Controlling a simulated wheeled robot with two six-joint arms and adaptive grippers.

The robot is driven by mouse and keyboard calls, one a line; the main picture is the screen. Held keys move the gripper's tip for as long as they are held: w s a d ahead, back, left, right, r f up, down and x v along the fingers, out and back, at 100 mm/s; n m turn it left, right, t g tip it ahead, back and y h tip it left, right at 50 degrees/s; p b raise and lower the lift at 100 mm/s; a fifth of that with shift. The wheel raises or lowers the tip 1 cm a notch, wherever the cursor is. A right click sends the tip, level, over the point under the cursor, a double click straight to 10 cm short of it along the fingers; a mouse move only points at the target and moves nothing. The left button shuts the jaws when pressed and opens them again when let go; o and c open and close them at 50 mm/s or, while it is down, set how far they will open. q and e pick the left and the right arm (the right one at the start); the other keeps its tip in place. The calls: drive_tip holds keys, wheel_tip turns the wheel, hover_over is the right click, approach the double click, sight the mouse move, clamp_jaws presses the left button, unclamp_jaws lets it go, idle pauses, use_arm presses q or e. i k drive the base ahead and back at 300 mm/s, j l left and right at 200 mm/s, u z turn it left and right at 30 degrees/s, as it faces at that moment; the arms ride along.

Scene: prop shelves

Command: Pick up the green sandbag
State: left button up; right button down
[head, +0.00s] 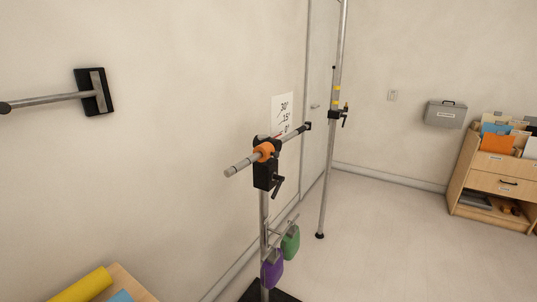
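The green sandbag (290,243) hangs low on a metal stand (264,206) near the left wall. A purple sandbag (272,270) hangs in front of it, a little lower and to the left, and overlaps its lower left edge. Thin metal bars on the stand run by the tops of both bags. Neither of my grippers shows in the head view.
The stand carries a tilted crossbar (240,167) with an orange collar and a black clamp. A tall pole (328,160) stands behind. A wooden cabinet (485,181) is at the right. A wooden surface (140,293) holds a yellow roll (80,286). Floor at right is clear.

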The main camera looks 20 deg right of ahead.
sight(290, 244)
drive_tip(key=i+l+u, duration=0.1)
drive_tip(key=l, duration=0.3)
drive_tip(key=i+l+u, duration=0.1)
drive_tip(key=i+l, duration=0.15)
drive_tip(key=l, duration=0.15)
drive_tip(key=i+l+u, duration=0.1)
drive_tip(key=l, duration=0.3)
drive_tip(key=i+l+u, duration=0.1)
drive_tip(key=l, duration=0.35)
drive_tip(key=i+l, duration=0.2)
drive_tip(key=l, duration=0.25)
drive_tip(key=i+l+u, duration=0.15)
drive_tip(key=l, duration=0.25)
